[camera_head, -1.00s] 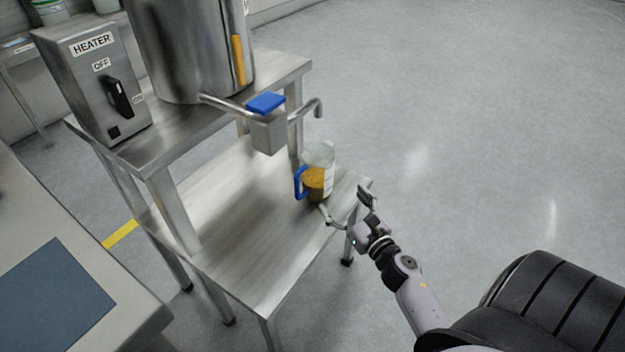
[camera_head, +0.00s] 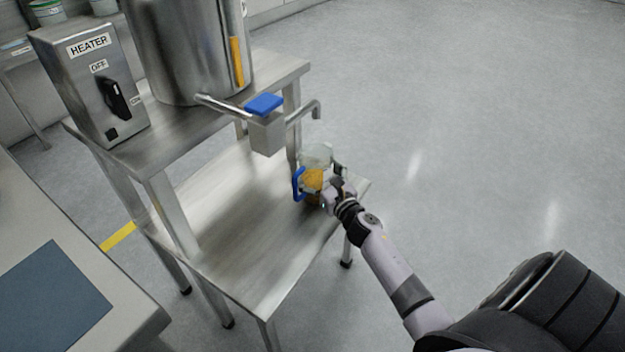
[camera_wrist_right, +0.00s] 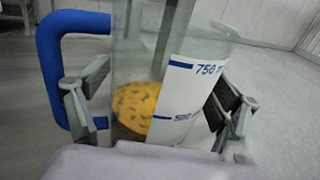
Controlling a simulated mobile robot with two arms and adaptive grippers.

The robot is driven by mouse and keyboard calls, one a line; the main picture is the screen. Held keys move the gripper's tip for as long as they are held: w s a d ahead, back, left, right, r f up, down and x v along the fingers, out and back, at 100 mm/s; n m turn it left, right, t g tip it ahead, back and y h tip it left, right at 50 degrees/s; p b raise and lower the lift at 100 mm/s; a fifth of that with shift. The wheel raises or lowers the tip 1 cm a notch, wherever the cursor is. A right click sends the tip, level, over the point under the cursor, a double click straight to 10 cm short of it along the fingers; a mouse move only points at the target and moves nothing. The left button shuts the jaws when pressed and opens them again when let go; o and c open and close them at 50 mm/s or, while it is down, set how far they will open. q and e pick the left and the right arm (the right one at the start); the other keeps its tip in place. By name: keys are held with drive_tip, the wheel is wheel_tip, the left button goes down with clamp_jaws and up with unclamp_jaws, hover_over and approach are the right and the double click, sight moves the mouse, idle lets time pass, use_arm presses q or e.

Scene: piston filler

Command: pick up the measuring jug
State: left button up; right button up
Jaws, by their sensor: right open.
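The measuring jug (camera_head: 317,157) stands on the lower metal shelf under the bent spout. It is clear, with a blue handle (camera_head: 298,183) on its left side and orange contents with dark flecks. In the right wrist view the jug (camera_wrist_right: 150,45) fills the middle, with a white scale strip marked 750. My right gripper (camera_head: 327,182) is at the jug, and its body hides part of the jug's lower side. In the wrist view its open fingers (camera_wrist_right: 160,108) stand on both sides of the jug, the left one next to the blue handle. I cannot tell whether they touch it. My left gripper is not in view.
The steel tank (camera_head: 185,50) and heater box (camera_head: 88,85) stand on the upper shelf. The valve with its blue lever (camera_head: 264,103) and the spout (camera_head: 304,113) overhang near the jug. A table with a blue mat (camera_head: 50,300) is at lower left. The floor at right is clear.

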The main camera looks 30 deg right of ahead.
drive_tip(key=c, duration=1.3)
drive_tip(key=shift+r, duration=0.1)
drive_tip(key=shift+c, duration=0.6)
drive_tip(key=shift+r, duration=0.1)
